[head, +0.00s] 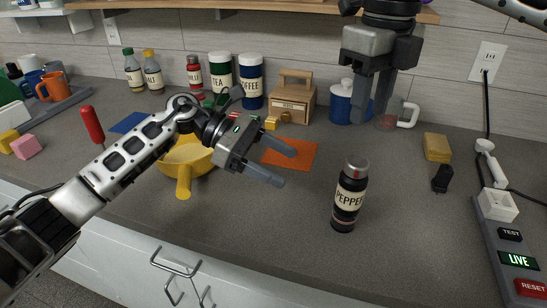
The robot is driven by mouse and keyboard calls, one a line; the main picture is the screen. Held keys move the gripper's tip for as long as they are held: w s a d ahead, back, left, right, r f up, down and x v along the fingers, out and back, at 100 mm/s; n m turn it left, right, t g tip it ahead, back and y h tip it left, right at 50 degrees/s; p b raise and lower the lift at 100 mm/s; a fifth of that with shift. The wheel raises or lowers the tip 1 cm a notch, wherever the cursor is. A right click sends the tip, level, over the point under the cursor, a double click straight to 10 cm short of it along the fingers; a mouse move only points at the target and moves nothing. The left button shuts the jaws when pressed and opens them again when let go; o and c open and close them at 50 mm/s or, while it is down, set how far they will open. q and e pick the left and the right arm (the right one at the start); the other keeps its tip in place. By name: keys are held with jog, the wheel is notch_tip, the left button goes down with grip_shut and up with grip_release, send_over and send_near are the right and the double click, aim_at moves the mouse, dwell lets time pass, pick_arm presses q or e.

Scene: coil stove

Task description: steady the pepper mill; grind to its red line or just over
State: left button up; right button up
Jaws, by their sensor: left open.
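The pepper mill (347,218) stands upright on the counter, right of centre. It is dark, with a cream PEPPER label and a grey top bearing a red mark. My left gripper (287,167) is open and empty to the left of the mill, its fingers pointing right towards it but apart from it. My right gripper (371,118) hangs above and behind the mill in the picture, fingers pointing down, with a gap between them and nothing held. The mill is not touched by either gripper.
A yellow pan (183,184) lies partly behind my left arm. An orange mat (302,155), wooden box (293,102), blue jar (341,104) and glass mug (407,116) stand behind. A yellow sponge (437,147) and power strip (507,250) are at right. Counter around the mill is clear.

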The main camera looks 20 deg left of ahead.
aim_at(349, 198)
pick_arm(q)
jog(key=x, duration=1.5)
jog(key=shift+d, duration=0.15)
jog(key=shift+r, duration=0.1)
jog(key=c, duration=1.1)
